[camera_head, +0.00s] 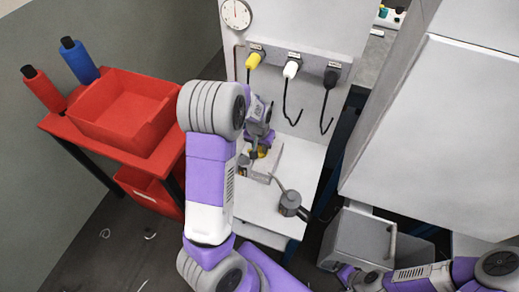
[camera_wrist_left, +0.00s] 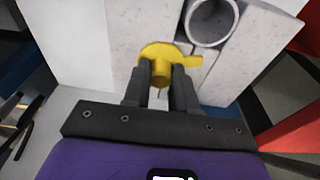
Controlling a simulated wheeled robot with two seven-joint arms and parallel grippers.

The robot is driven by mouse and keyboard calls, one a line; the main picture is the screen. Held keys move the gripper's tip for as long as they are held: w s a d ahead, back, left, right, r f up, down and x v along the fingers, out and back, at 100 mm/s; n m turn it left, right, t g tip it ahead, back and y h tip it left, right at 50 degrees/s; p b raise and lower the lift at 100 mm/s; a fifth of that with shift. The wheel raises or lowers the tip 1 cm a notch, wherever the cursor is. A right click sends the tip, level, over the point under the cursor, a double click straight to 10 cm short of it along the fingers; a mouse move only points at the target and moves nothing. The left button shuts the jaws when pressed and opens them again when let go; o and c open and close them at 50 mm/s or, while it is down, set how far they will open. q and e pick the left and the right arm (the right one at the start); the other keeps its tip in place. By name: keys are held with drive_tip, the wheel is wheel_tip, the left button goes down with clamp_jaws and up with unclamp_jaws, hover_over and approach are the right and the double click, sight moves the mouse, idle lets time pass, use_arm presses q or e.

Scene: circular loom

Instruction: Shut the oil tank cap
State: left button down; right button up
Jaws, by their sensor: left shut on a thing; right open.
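The yellow cap (camera_wrist_left: 153,52) shows in the left wrist view, with a short arm reaching right beside a round, open grey neck (camera_wrist_left: 212,44). The cap stands beside the neck, not over it. My left gripper (camera_wrist_left: 160,85) is shut on the cap's yellow stem. In the head view my left gripper (camera_head: 259,143) is low over the white shelf, and only a bit of the yellow cap (camera_head: 262,152) shows. The neck is hard to make out there. My right gripper (camera_head: 348,276) is open at the bottom edge, away from the tank, with its fingers partly out of view.
A dark oil can (camera_head: 291,203) with a thin spout stands on the white shelf (camera_head: 305,165) close to the right. Yellow, white and black handles (camera_head: 290,69) with hanging hooks are behind. A red bin (camera_head: 125,110) stands left; a grey box (camera_head: 355,245) is near my right arm.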

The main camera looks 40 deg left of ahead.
idle(0.4)
use_arm(q)
drive_tip(key=shift+s+d, duration=0.3)
drive_tip(key=shift+s, duration=0.4)
drive_tip(key=shift+s+f, duration=0.1)
drive_tip(key=shift+s, duration=0.05)
drive_tip(key=shift+s+d+p, duration=0.15)
drive_tip(key=shift+s+p, duration=0.3)
drive_tip(key=shift+s, duration=0.6)
